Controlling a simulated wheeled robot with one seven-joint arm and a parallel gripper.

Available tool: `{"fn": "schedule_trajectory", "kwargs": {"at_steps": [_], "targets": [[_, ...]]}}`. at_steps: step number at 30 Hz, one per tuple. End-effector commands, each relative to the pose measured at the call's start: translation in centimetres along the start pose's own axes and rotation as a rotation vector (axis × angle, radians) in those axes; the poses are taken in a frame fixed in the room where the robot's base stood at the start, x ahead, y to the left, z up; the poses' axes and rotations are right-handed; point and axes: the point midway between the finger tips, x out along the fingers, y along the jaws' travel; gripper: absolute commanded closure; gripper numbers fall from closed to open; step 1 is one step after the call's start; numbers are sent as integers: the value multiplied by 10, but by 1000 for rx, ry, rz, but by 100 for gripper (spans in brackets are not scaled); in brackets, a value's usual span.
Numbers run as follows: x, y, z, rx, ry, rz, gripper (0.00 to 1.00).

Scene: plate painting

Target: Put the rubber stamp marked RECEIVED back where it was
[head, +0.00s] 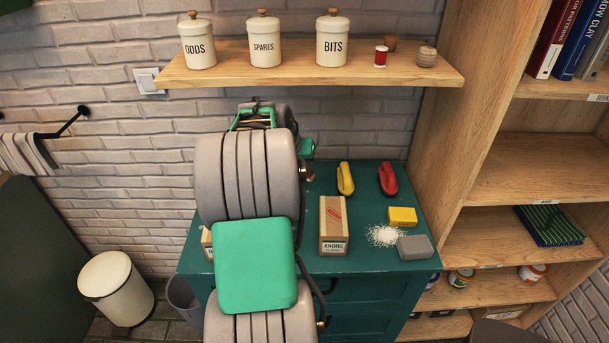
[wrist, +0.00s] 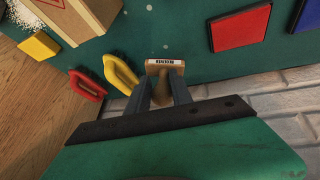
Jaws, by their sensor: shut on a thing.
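In the wrist view my gripper (wrist: 166,77) is shut on the brown handle of a wooden stamp (wrist: 152,68). A white label with dark lettering is on the stamp's block, too small to read. The stamp is over the back part of the green cabinet top (wrist: 130,40), near the brick wall; I cannot tell whether it touches the top. A red pad (wrist: 240,28) and a blue pad (wrist: 311,25) lie to its right in the wrist view.
A yellow looped tool (head: 345,179) and a red one (head: 388,180) lie on the cabinet. A KNOBS box (head: 333,225), yellow box (head: 402,216), grey block (head: 414,247) and white grains (head: 384,236) are nearer. A wall shelf (head: 300,72) with jars is above.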

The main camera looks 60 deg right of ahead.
Motion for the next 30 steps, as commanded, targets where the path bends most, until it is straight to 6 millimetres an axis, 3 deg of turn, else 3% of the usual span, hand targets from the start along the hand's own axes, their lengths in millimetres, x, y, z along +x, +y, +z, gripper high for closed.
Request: {"fn": "schedule_trajectory", "kwargs": {"at_steps": [3,11,16,26,27,30], "targets": [[25,-5,-5,-1,-4,2,99],[55,-12,-12,0,-3,1,99],[76,-17,0,-1,-3,1,99],[84,-19,4,0,0,0,99],[83,-19,3,0,0,0,72],[82,-19,3,0,0,0,64]]}}
